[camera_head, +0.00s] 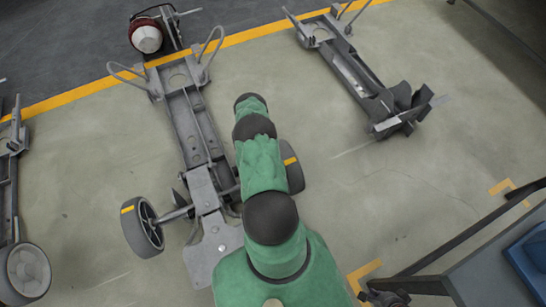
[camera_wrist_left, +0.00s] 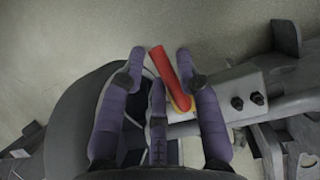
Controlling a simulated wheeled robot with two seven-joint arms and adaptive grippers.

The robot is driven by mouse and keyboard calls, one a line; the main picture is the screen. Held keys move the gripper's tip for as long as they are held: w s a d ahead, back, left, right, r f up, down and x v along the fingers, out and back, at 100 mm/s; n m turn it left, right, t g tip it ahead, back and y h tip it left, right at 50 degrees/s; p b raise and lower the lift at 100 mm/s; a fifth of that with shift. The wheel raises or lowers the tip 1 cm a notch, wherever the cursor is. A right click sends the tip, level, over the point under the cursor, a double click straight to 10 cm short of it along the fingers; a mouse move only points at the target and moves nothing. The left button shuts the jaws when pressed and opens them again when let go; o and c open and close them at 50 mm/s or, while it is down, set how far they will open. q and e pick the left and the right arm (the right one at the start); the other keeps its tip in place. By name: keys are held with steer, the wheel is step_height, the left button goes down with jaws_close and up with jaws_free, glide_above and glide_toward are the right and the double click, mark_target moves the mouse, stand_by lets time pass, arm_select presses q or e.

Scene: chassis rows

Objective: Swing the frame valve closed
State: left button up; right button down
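The frame valve shows in the left wrist view as a red lever handle (camera_wrist_left: 168,72) with a yellow part at its lower end, beside a grey metal frame plate (camera_wrist_left: 222,97) with dark bolts. The lever leans up and left. My left gripper (camera_wrist_left: 160,62) is open, its purple fingers on either side of the lever; the lever is nearer the right finger. I cannot tell whether they touch. The right gripper's fingers cannot be made out.
A dark wheel (camera_wrist_left: 75,120) lies left of the fingers in the wrist view. In the head view, wheels (camera_head: 143,227) flank the chassis. Another chassis (camera_head: 350,75) lies at upper right, and a cart with a blue bin (camera_head: 530,262) stands at lower right. Floor between is clear.

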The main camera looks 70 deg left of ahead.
arm_select(q)
steer(key=v, duration=1.2)
stand_by(0.4)
steer(key=w+d+r+m+g+p, duration=0.1)
steer(key=w+d+r+m, duration=0.25)
steer(key=w+d, duration=0.6)
steer(key=w+d+r+m, duration=0.3)
steer(key=w+d+m, duration=0.2)
steer(key=w+d, duration=0.4)
steer(key=d+r+m, duration=0.4)
steer(key=d+r, duration=0.1)
steer(key=d, duration=0.4)
steer(key=s+d+r+m, duration=0.1)
steer(key=d+r+m, duration=0.3)
steer(key=d, duration=0.6)
steer(key=shift+s+d+r+p, duration=0.3)
steer(key=shift+r+p, duration=0.05)
steer(key=shift+r, duration=0.35)
